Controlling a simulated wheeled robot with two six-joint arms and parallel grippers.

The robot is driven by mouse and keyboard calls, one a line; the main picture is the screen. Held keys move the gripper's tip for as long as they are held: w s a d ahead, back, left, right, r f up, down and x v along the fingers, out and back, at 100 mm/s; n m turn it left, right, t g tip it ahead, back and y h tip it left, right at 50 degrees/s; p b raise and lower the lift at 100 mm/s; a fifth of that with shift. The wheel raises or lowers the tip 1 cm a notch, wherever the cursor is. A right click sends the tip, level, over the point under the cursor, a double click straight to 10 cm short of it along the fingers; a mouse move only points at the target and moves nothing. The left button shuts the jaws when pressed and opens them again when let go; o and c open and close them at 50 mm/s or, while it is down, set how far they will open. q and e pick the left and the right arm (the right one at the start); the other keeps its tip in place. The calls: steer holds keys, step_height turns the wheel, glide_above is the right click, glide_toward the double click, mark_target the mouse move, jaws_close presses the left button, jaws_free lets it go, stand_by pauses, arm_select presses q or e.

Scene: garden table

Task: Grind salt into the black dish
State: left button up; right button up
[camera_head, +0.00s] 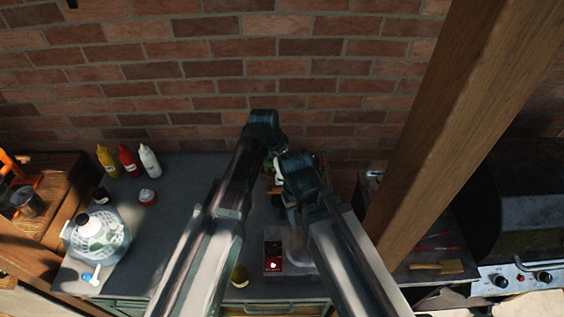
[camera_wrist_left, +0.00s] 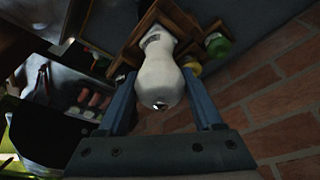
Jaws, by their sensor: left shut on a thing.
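My left gripper (camera_head: 270,138) is high over the middle of the table, seen from above behind its own wrist. In the left wrist view its two blue fingers are shut on a white grinder (camera_wrist_left: 160,84), a rounded body with a narrower neck and a small metal piece at the near end. The grinder is tilted in that view, and the arms mostly hide it in the head view. My right gripper (camera_head: 298,180) is close beside the left one; its fingers are hidden. I cannot make out the black dish in either view.
A wooden rack (camera_wrist_left: 182,20) with green-capped and yellow-capped jars is behind the grinder. Yellow (camera_head: 107,160), red (camera_head: 128,160) and white (camera_head: 149,160) bottles stand at the back left. A pale basket (camera_head: 72,240) is at the left. A wooden post (camera_head: 440,130) rises at the right.

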arm_select(q)
jaws_close()
steer(key=shift+n+t+y, duration=0.3)
steer(key=shift+n+y, duration=0.2)
steer(key=shift+n, duration=1.4)
steer(key=m+h, duration=0.1)
steer(key=m, duration=0.3)
steer(key=shift+a, duration=0.1)
steer(key=m+g, duration=0.1)
steer(key=m, duration=0.2)
steer(key=shift+h, duration=0.3)
steer(key=shift+s, duration=0.1)
steer(key=shift+n, duration=1.2)
steer(key=n, duration=0.2)
steer(key=n+t+y, duration=0.1)
steer(key=n, duration=0.1)
steer(key=shift+n+y, duration=0.3)
